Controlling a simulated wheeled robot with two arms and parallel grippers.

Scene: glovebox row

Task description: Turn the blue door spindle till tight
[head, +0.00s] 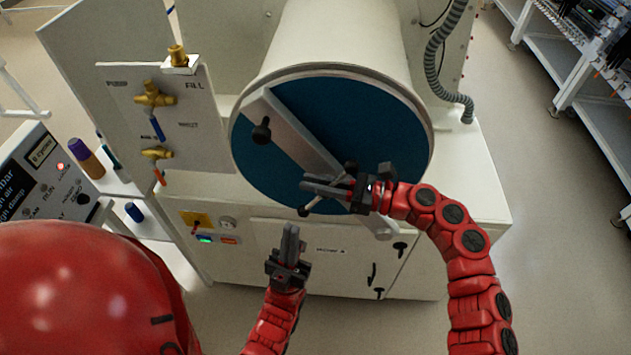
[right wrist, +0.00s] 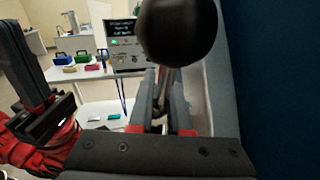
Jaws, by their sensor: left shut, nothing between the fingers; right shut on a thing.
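The blue door (head: 370,125) is a round disc on the end of the white cylinder, with a grey metal bar (head: 300,140) across it. The spindle's handle (head: 307,210) is at the middle of the bar, mostly hidden by my right gripper (head: 308,187). My right gripper is shut on the handle's metal rod. In the right wrist view the rod runs between the fingers and ends in a black ball (right wrist: 177,32). My left gripper (head: 291,232) is shut and empty, pointing up below the door, apart from it.
Left of the door is a valve panel (head: 190,115) with brass valves. A grey hose (head: 433,65) hangs at right. A bench (right wrist: 90,90) with coloured boxes shows in the right wrist view.

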